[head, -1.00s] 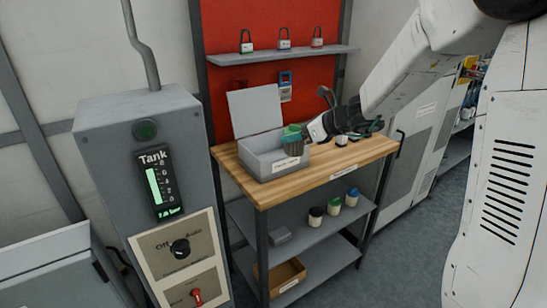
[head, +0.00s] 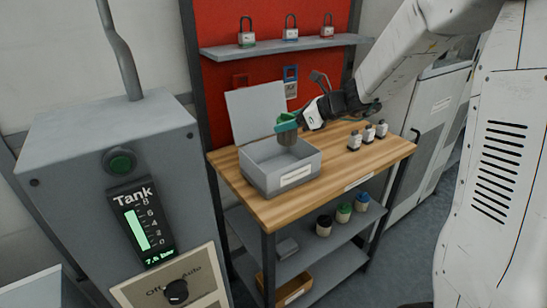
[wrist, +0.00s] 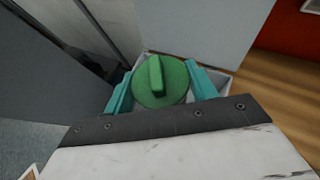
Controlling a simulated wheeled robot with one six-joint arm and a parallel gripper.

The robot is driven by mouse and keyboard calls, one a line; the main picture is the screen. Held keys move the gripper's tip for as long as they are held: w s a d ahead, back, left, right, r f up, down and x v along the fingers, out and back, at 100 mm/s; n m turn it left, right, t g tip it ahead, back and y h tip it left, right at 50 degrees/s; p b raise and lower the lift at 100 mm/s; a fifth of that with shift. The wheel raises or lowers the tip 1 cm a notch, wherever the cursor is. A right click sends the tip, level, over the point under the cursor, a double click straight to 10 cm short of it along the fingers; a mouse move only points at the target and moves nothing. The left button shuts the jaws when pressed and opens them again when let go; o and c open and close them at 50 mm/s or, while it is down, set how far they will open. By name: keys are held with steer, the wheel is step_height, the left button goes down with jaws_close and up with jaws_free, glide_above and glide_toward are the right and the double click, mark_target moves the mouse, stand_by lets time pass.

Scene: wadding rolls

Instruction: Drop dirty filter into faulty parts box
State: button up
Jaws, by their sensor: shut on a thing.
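My gripper (head: 287,124) is shut on the dirty filter (head: 288,137), a dark grey cylinder with a green cap. In the wrist view the round green cap (wrist: 161,82) with its raised ridge sits between my teal fingers. The filter hangs upright over the open grey box (head: 266,178), near its back right part. The box has a raised lid and a white label on its front, too small to read. It stands at the left end of the wooden workbench (head: 335,185). The box's floor is partly hidden by its front wall.
Jars (head: 343,212) and a cardboard bin (head: 285,287) sit on lower shelves. Padlocks (head: 291,32) stand on the shelf above. A grey tank cabinet (head: 90,150) stands left.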

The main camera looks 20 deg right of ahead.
mark_target(287, 138)
steer(key=shift+w, duration=0.3)
steer(key=shift+w+d+f, duration=0.1)
steer(key=shift+d+f, duration=0.05)
steer(key=shift+f, duration=0.1)
steer(key=shift+a+f, duration=0.15)
steer(key=shift+f, duration=1.2)
steer(key=shift+a+f, duration=0.1)
steer(key=shift+f, duration=1.25)
steer(key=o, duration=1.1)
steer(key=v, duration=0.7)
steer(key=shift+s+d+r, duration=0.15)
steer(key=shift+s+d, duration=0.1)
steer(key=shift+d, duration=0.05)
